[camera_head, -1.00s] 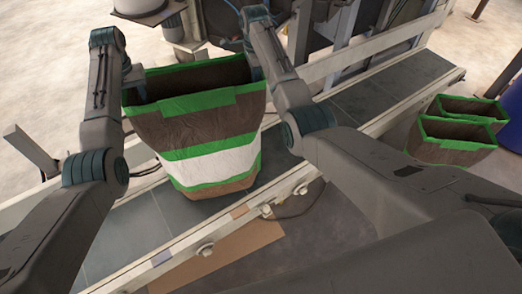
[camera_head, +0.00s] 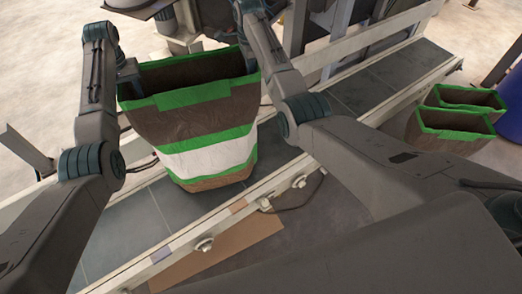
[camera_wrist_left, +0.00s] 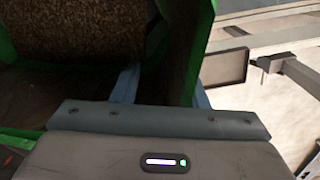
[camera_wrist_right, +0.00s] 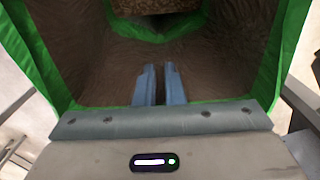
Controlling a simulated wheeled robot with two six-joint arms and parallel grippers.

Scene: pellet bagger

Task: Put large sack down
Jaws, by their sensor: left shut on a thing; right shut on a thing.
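The large sack (camera_head: 190,128) is open-topped, brown with green edges and a white band. It hangs roughly upright over the conveyor between my arms. My left gripper (camera_head: 130,75) is shut on its left rim; in the left wrist view the sack wall passes between the fingers (camera_wrist_left: 160,88). My right gripper (camera_head: 248,62) is shut on the right rim; its fingers (camera_wrist_right: 160,85) are close together in the right wrist view. Brown granular stuff (camera_wrist_left: 75,30) shows inside the sack. I cannot tell whether the sack's bottom touches the belt.
The grey conveyor belt (camera_head: 375,85) runs diagonally, with pale side rails (camera_head: 215,225). Two smaller green-edged sacks (camera_head: 450,120) stand on the floor at right, near a blue drum (camera_head: 505,100). Flat cardboard (camera_head: 225,255) lies in front. Machine framework stands behind. The belt's right part is clear.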

